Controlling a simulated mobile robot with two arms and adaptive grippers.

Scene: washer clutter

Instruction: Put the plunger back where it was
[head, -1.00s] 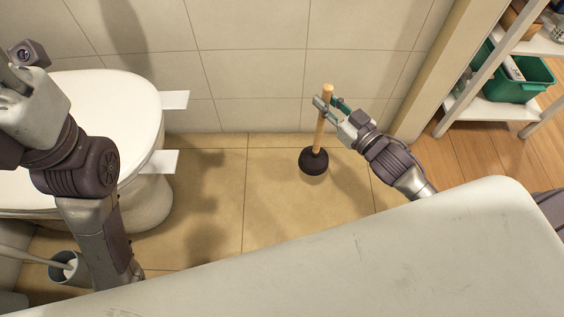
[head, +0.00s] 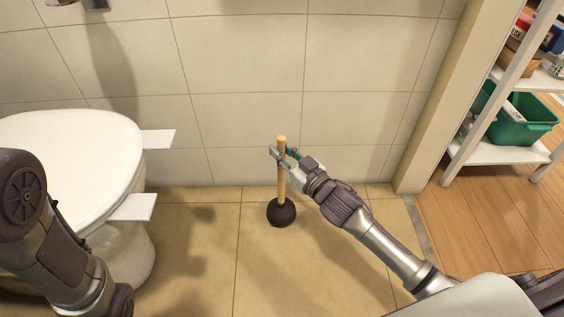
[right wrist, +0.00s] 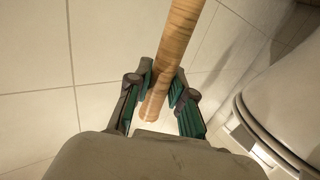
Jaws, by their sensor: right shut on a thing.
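The plunger (head: 281,190) has a light wooden handle and a dark rubber cup (head: 281,212). In the head view it stands nearly upright close to the tiled wall, with the cup at the floor; I cannot tell whether it touches the floor. My right gripper (head: 281,155) is shut on the handle near its top. In the right wrist view the wooden handle (right wrist: 175,60) passes between the gripper's fingers (right wrist: 160,97). My left arm shows at the left edge of the head view, but its gripper is out of the picture.
A white toilet (head: 75,160) stands at the left, with two white flat pieces (head: 130,207) sticking out from its side. A white shelf (head: 495,152) with a green bin (head: 520,120) is at the right. The beige floor (head: 195,245) between toilet and plunger is clear.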

